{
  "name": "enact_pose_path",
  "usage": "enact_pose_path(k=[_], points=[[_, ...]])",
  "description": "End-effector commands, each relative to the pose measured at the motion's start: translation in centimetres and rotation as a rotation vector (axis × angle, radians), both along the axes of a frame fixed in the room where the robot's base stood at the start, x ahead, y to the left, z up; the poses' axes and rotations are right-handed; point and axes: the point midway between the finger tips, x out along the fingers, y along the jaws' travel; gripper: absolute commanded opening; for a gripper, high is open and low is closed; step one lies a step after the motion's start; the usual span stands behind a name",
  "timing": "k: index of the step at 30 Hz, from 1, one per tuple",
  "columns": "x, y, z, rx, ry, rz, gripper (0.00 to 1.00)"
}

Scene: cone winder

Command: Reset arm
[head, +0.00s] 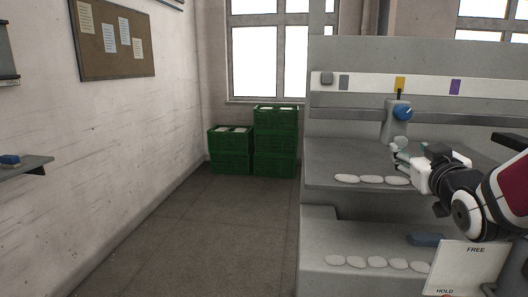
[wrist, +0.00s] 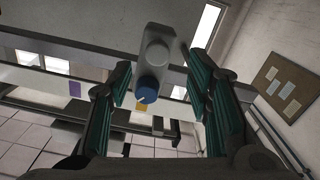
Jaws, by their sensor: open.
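My gripper (head: 396,150) is at the right of the head view, over the upper shelf of the grey winder machine (head: 335,166). In the wrist view the two green-padded fingers of my gripper (wrist: 164,92) are spread wide with nothing held between them. A grey unit with a blue knob (head: 402,113) stands on the machine just behind the fingertips. The blue knob (wrist: 147,89) shows in the gap between the fingers in the wrist view, and I cannot tell how far off it is.
White rounded pieces lie in rows on the upper shelf (head: 371,180) and lower shelf (head: 376,262). A sign reading FREE and HOLD (head: 468,268) is at the lower right. Green crates (head: 275,140) are stacked by the window. The floor (head: 215,235) at left is clear.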

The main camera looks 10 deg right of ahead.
Motion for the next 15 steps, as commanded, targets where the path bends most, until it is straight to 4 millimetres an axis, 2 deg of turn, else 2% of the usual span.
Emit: enact_pose_path(k=[5,8,11,15], points=[[-0.7,2.4,-1.0,0.068,0.114,0.001,0.46],[-1.9,4.5,-2.2,0.127,0.224,0.003,0.46],[-3.7,7.0,-3.5,0.184,0.34,0.012,0.46],[-7.1,10.6,-5.4,0.258,0.51,0.031,0.46]])
